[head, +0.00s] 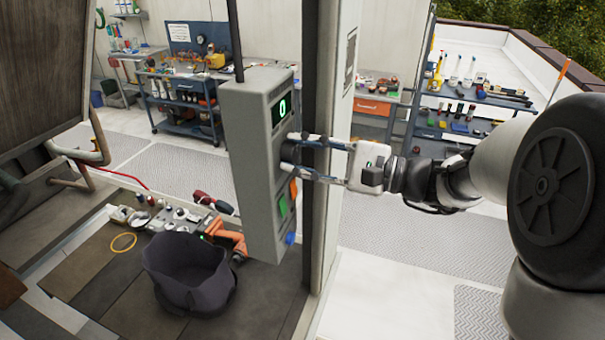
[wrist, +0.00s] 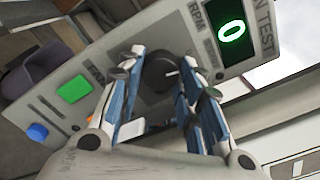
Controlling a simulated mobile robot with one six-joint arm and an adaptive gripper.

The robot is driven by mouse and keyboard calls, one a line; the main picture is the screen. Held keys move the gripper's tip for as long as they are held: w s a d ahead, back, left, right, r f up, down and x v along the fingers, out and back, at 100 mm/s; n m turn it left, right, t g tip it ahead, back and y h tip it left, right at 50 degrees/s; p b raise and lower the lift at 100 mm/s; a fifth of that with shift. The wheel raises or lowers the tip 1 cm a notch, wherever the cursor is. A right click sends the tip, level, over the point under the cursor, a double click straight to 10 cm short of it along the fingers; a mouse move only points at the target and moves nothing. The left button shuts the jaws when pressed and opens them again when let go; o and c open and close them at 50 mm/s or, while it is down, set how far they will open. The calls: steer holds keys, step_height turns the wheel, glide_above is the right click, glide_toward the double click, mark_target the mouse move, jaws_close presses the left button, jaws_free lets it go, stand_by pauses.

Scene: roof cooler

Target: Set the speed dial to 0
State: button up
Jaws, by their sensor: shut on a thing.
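The grey control box (head: 252,150) hangs at a post in the middle of the head view. Its small display (head: 281,107) shows a green 0, and the wrist view shows the same 0 on the display (wrist: 231,28). The dark round speed dial (wrist: 160,71) sits on the panel face below the display, partly hidden by the fingers. In the head view the dial (head: 287,152) is at the box's right face. My gripper (head: 296,156) reaches in from the right, its two fingers closed around the dial. The wrist view shows the fingers (wrist: 158,80) on either side of it.
Below the dial are a green button (wrist: 74,89) and a blue knob (wrist: 38,132). A dark bucket (head: 188,270) and several tools lie on the deck below the box. A tool cart (head: 185,95) and a bench stand behind. The post stands close beside my gripper.

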steer(key=shift+f+n+b, duration=0.1)
steer(key=shift+n+b, duration=1)
steer(key=shift+b, duration=0.4)
steer(key=o, duration=0.8)
steer(key=v, duration=1.2)
